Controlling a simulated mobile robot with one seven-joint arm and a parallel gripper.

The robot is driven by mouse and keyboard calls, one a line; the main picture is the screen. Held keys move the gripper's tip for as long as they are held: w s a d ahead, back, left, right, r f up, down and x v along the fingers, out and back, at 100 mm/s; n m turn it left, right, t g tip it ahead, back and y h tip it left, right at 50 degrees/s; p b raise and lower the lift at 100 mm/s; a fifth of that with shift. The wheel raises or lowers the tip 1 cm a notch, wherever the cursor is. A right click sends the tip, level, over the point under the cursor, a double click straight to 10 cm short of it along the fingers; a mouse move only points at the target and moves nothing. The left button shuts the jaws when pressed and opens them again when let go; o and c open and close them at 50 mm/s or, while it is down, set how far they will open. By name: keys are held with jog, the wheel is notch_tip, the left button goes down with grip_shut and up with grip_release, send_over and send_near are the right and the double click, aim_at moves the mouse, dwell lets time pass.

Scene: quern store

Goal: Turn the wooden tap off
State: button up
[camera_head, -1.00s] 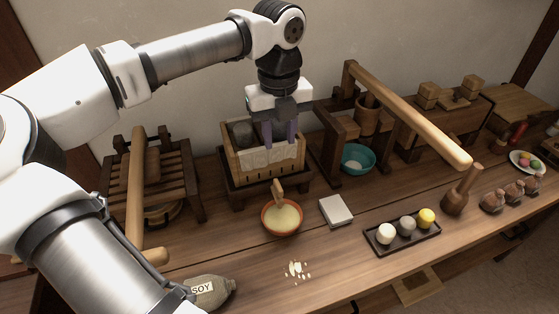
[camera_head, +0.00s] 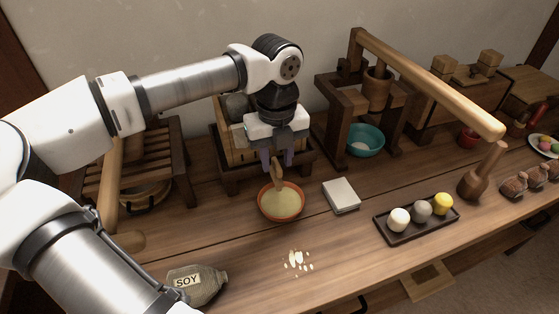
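A small wooden piece that looks like the wooden tap (camera_head: 277,175) stands upright over an orange bowl (camera_head: 281,213) of pale yellow contents, in front of the wooden press box (camera_head: 222,146). I cannot tell whether it joins the box or rests in the bowl. My gripper (camera_head: 277,160) points down in front of the box, its two purple fingers apart, with the top of the wooden piece appearing between or just below their tips. I cannot tell whether they touch it. My gripper hides much of the box front.
A white block (camera_head: 341,195) lies right of the bowl, and a dark tray (camera_head: 412,233) with three balls stands further right. A long-beamed wooden press (camera_head: 430,82) with a teal bowl (camera_head: 364,139) is behind.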

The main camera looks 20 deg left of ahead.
jog(key=shift+f, duration=0.1)
jog(key=shift+c, duration=0.4)
grip_shut()
jog(key=shift+m, duration=0.3)
jog(key=m+b, duration=0.2)
jog(key=m, duration=0.1)
jog(key=shift+m, duration=0.3)
jog(key=m+b, duration=0.1)
jog(key=m, duration=0.3)
jog(key=shift+m, duration=0.3)
jog(key=m+b, duration=0.1)
jog(key=m, duration=0.3)
jog(key=shift+m, duration=2.5)
